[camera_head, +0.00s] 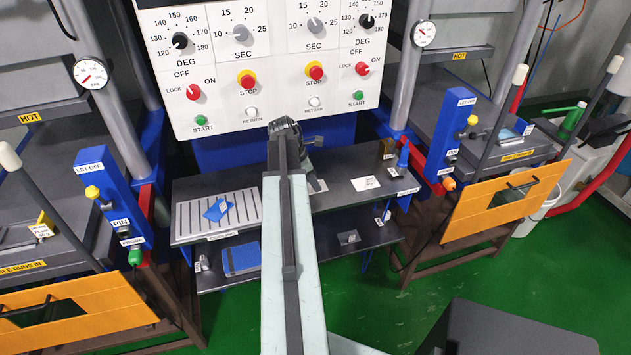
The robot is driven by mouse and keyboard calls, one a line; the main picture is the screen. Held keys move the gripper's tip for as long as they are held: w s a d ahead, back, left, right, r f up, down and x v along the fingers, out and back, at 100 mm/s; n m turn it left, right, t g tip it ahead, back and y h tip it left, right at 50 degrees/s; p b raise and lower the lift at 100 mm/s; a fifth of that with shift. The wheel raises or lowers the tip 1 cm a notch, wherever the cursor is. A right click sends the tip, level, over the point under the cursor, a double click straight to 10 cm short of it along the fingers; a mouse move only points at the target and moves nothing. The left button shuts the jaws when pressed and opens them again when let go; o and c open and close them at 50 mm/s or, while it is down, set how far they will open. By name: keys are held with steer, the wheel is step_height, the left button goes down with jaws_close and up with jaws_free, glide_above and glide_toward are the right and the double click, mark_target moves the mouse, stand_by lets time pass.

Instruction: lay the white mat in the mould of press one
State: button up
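My arm reaches up the middle of the view, and its dark end with my gripper (311,143) is over the bench between two presses. The fingers are too small and hidden to read. I cannot surely pick out the white mat. A white piece (318,186) shows beside my arm on the bench, partly hidden, and a white card (365,183) lies to its right. The left press (60,215) and right press (490,130) both have HOT labels; I cannot read which is press one. No mould interior is clearly visible.
A blue item (216,211) lies on the slatted rack (185,222) at the bench's left. A lower shelf (290,246) holds a blue pad (241,259). Orange guards (84,326) (510,203) front the presses. A control panel (270,60) stands behind.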

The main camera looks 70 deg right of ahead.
steer(key=p+v, duration=0.9)
steer(key=v, duration=0.2)
steer(key=shift+r, duration=0.1)
